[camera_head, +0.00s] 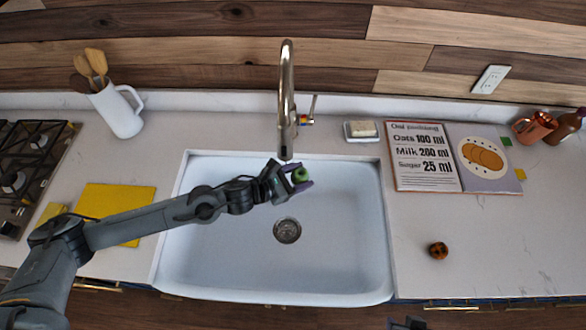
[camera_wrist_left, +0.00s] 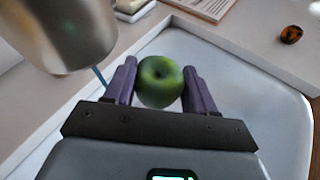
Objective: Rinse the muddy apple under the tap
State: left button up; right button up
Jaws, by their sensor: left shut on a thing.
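A green apple (camera_head: 300,175) is held between the purple fingers of my left gripper (camera_head: 303,180), over the back part of the white sink (camera_head: 230,260). The left wrist view shows the apple (camera_wrist_left: 160,82) gripped from both sides by the fingers (camera_wrist_left: 160,88); its visible skin is plain green, with no mud showing. The metal tap (camera_head: 286,100) arches over the sink, its spout end just left of and behind the apple. In the left wrist view the spout (camera_wrist_left: 70,35) is large at upper left. A thin blue streak below it may be water. Its handle (camera_head: 311,108) has a coloured mark at its base.
A dark mottled round object (camera_head: 438,250) lies on the right counter. A soap dish (camera_head: 362,131) and an open recipe book (camera_head: 450,158) lie right of the tap. A yellow cloth (camera_head: 110,200), a white utensil jug (camera_head: 118,112) and a hob (camera_head: 25,170) are left.

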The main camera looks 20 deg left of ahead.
pick_arm(q)
jog(key=s+d, duration=0.3)
jog(key=s, duration=0.1)
jog(key=shift+d, duration=0.2)
dwell(1.4)
jog(key=s+d+r, duration=0.3)
jog(key=s+r, duration=0.1)
jog(key=shift+p, duration=0.45)
dwell(0.7)
